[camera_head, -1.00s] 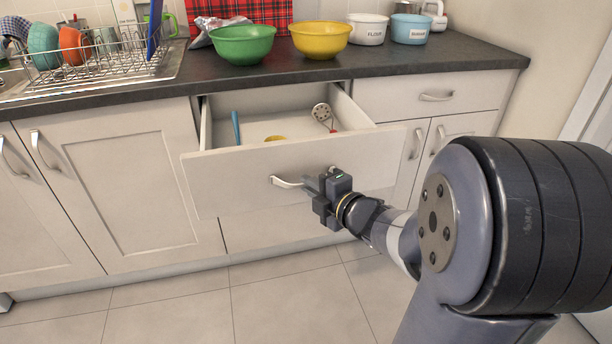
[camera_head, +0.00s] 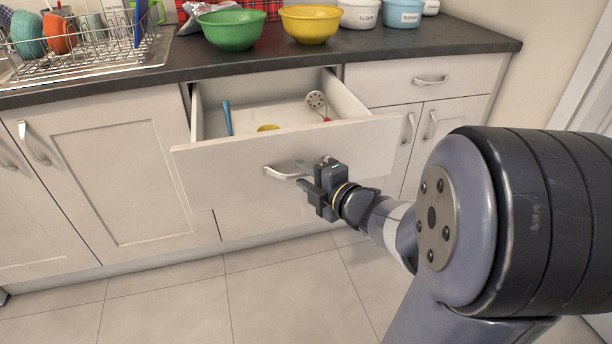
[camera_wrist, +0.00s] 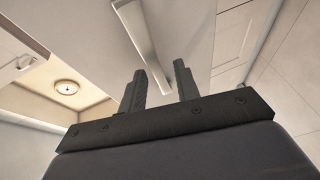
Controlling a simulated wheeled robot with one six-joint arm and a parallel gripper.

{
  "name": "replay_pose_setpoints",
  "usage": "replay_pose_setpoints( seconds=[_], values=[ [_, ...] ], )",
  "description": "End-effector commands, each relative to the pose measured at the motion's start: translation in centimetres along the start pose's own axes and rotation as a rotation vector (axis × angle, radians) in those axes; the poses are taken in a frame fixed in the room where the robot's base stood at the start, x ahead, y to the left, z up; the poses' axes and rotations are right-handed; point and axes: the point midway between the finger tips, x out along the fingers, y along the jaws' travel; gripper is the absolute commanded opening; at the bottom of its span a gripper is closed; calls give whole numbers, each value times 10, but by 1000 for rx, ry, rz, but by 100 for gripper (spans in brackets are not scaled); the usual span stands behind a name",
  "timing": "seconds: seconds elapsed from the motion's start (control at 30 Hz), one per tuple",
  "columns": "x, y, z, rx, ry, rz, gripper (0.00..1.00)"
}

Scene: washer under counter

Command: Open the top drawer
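The top drawer (camera_head: 255,160) stands pulled out from under the counter, its inside showing. A curved metal handle (camera_head: 283,173) is on its front and also shows in the wrist view (camera_wrist: 143,40). My gripper (camera_head: 308,179) is at the right end of this handle. In the wrist view its two fingers (camera_wrist: 162,85) are apart, with the handle's near end close to the gap between them. I cannot tell whether either finger touches it. Inside the drawer are a blue-handled utensil (camera_head: 227,118), a yellow item (camera_head: 268,128) and a masher-like tool (camera_head: 317,102).
Green (camera_head: 233,30) and yellow (camera_head: 309,24) bowls, canisters (camera_head: 403,13) and a dish rack (camera_head: 85,60) stand on the dark counter (camera_head: 420,50). Closed cupboards (camera_head: 110,175) flank the drawer. The tiled floor (camera_head: 270,290) in front is clear.

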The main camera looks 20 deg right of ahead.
Motion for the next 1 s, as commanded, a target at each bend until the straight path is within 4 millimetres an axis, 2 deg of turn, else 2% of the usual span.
replay_pose_setpoints(
  seconds=[0.27,0.7,1.0],
  values=[
    [-8,2,1,0,-3,1,31],
    [-76,2,2,1,-7,1,31],
    [-103,1,1,0,-3,0,31]
  ],
)
